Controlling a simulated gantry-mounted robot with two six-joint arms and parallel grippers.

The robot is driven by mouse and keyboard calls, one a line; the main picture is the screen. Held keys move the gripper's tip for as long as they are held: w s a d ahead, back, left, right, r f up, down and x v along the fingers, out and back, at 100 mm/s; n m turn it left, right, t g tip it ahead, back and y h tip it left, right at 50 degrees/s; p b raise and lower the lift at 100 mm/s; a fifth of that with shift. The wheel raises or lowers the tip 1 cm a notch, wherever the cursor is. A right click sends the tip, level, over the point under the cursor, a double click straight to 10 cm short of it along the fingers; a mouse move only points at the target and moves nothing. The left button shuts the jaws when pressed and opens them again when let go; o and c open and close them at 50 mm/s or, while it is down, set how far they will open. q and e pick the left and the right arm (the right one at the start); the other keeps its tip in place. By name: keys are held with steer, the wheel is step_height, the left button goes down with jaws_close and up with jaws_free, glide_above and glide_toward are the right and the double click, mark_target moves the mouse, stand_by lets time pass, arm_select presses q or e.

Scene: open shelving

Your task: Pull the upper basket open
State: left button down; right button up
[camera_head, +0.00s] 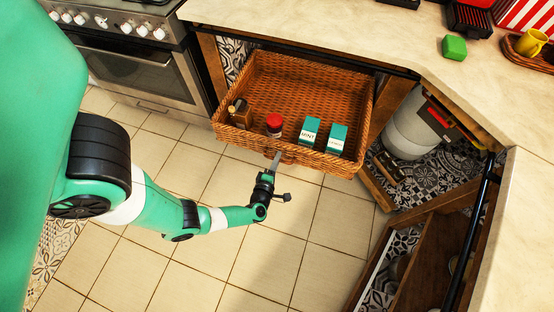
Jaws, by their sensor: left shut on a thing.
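The upper basket (240,131) is orange-brown wicker and juts out from under the counter, so its inside shows from above. In its front part stand a small brown bottle, a red-capped jar (274,126) and two teal-and-white boxes (309,132). My left gripper (276,160) is at the middle of the basket's front wall and is shut on the front edge. The fingertips are small and partly lost against the wicker. My right gripper is not in view.
A stove with an oven (137,70) stands to the left of the basket. An open corner cabinet with a grey-white canister (408,132) is at the right. The counter (330,32) runs above the basket. The tiled floor (325,225) in front is clear.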

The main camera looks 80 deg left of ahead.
arm_select(q)
steer(key=c, duration=1.1)
jaws_free()
steer(key=shift+a, duration=0.1)
steer(key=p+v, duration=0.3)
steer(key=v, duration=0.8)
steer(key=shift+s+d+r+p, duration=0.1)
steer(key=shift+d+p, duration=0.2)
steer(key=shift+p, duration=0.05)
